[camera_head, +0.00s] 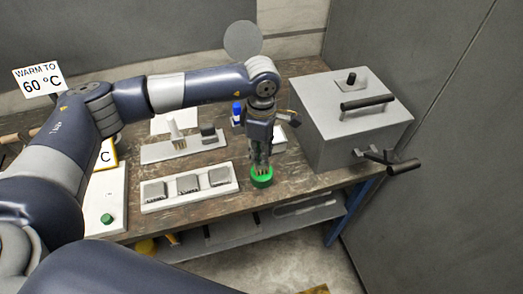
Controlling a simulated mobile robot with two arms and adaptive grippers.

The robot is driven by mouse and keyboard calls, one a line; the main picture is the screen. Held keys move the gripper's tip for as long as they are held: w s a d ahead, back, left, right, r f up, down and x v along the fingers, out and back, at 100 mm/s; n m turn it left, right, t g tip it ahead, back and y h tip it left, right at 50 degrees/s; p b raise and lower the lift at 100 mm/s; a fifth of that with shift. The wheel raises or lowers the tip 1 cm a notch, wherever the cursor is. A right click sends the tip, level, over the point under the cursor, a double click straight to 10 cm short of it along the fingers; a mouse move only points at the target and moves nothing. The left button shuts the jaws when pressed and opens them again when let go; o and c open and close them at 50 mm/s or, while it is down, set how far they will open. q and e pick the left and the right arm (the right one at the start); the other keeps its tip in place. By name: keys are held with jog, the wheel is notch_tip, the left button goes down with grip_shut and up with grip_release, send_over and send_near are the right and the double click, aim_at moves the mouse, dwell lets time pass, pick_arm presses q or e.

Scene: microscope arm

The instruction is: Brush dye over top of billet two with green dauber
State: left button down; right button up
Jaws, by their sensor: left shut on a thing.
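My left gripper (260,158) points down near the front of the bench, right of the billet rack. It is shut on a round green thing (262,180), which appears to be the green dauber; the fingers hide part of it. Three grey billets sit in a row on a white rack (160,206): a left one (153,191), a middle one (187,183) and a right one (219,176). No numbers are readable on them. The gripper is apart from the billets. My right gripper is not in view.
A grey box with black handles (345,130) stands at right. A white board (160,152) behind the rack holds a pale brush-like thing (176,133) and a dark block (209,133). A blue-topped bottle (237,113) stands behind. A white panel (105,195) lies left.

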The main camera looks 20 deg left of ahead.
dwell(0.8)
pick_arm(q)
jog(key=shift+s+f+b, duration=0.1)
jog(key=shift+f+b, duration=0.05)
jog(key=shift+b, duration=0.2)
dwell(0.6)
jog(key=shift+r+p, duration=0.45)
jog(key=shift+r, duration=0.75)
jog(key=shift+r+p, duration=0.8)
jog(key=shift+r, duration=1.6)
